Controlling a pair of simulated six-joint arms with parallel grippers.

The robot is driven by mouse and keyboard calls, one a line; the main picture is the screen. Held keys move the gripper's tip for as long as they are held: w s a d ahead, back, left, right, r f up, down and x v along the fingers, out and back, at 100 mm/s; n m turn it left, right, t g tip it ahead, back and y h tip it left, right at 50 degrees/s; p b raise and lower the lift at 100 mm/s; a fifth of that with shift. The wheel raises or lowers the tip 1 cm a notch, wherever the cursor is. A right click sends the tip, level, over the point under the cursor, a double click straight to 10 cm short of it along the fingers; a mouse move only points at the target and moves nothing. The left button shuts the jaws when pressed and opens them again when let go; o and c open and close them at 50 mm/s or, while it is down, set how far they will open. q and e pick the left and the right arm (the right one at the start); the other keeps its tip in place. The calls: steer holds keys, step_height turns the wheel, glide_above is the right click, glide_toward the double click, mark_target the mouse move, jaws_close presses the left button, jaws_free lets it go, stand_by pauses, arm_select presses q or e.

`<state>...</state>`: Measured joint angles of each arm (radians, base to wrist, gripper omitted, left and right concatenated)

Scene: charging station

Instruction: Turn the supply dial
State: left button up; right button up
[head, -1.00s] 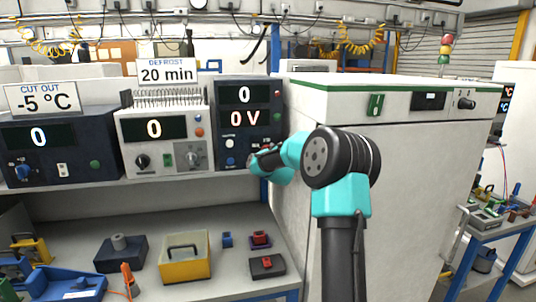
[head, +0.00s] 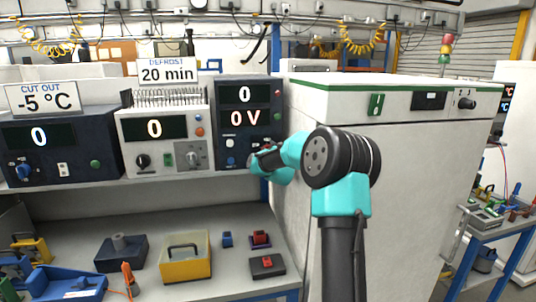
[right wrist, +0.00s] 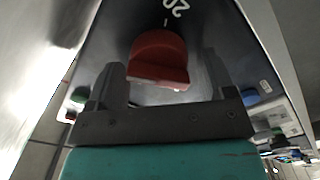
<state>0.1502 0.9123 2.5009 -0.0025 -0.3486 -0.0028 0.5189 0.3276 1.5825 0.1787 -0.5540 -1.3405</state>
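The supply is a dark box (head: 247,92) on the shelf, its display reading 0 above 0 V. Its red dial (right wrist: 158,58) fills the middle of the right wrist view, with a white 20 mark on the panel beyond it. In the head view the dial is mostly hidden behind my right gripper (head: 256,162), which is at the lower right of the supply's front. The gripper's two dark fingers stand apart on either side of the dial, with a visible gap on each side. My left gripper is in neither view.
Left of the supply stand a white unit (head: 138,128) and a dark blue unit (head: 85,140). A white cabinet (head: 420,150) stands close on the right, behind my right arm. The bench below holds a yellow box (head: 185,268) and several small parts.

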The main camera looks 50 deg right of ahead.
steer(key=shift+o, duration=0.6)
steer(key=shift+s+a, duration=0.1)
steer(key=v, duration=1.7)
steer(key=m, duration=2)
steer(key=shift+s+d+m, duration=0.15)
steer(key=shift+d+m, duration=0.15)
steer(key=shift+d, duration=0.1)
